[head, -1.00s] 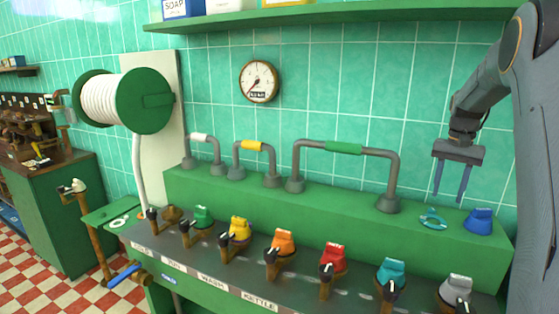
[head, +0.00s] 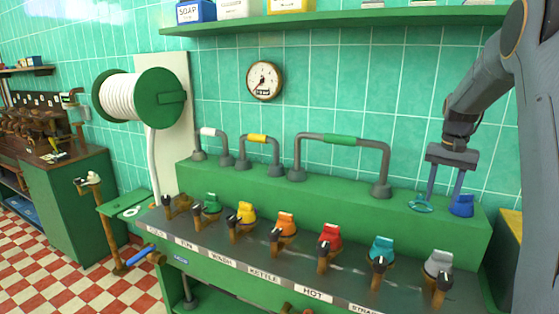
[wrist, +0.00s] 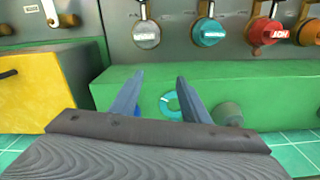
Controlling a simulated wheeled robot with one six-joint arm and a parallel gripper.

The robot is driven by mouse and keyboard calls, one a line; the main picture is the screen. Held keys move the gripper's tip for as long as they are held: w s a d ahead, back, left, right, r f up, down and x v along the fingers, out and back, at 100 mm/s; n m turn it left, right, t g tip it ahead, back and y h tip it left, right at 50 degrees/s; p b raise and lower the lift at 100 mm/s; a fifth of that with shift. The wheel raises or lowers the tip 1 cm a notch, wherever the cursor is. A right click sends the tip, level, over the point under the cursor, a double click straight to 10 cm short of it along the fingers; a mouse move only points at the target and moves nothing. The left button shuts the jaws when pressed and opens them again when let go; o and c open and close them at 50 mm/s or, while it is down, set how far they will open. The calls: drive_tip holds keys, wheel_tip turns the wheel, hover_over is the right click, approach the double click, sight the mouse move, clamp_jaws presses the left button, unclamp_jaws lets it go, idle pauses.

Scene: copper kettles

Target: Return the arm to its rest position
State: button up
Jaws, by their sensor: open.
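My gripper (head: 446,193) hangs at the right of the head view, pointing down over the right end of the green ledge (head: 290,190). Its two grey-blue fingers are apart, with nothing between them. In the head view the fingertips overlap a teal ring (head: 420,205) and a blue knob-like piece (head: 462,206) on the ledge; I cannot tell how far above them they are. In the wrist view the gripper (wrist: 157,78) is open, with the teal ring (wrist: 170,104) seen between the fingers and the blue piece (wrist: 137,116) partly hidden behind one finger.
Several coloured valve knobs, such as the red one (head: 330,237), line the panel in front of the ledge. A green-gripped pipe handle (head: 341,140) rises left of my gripper. A green shelf (head: 330,22) runs along the wall above. A yellow box (wrist: 42,88) stands beside the ledge.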

drive_tip(key=s+a+f+n, duration=0.2)
drive_tip(key=s+a, duration=0.3)
drive_tip(key=a, duration=0.6)
drive_tip(key=s+a+f+n, duration=0.2)
drive_tip(key=s+a+f, duration=0.1)
drive_tip(key=s+a, duration=0.5)
drive_tip(key=s+a+f+n+t, duration=0.1)
drive_tip(key=s+a+f+n, duration=0.2)
drive_tip(key=s+a, duration=0.6)
drive_tip(key=s+f, duration=0.1)
drive_tip(key=s, duration=0.4)
drive_tip(key=shift+s+f, duration=0.15)
drive_tip(key=shift+s, duration=0.2)
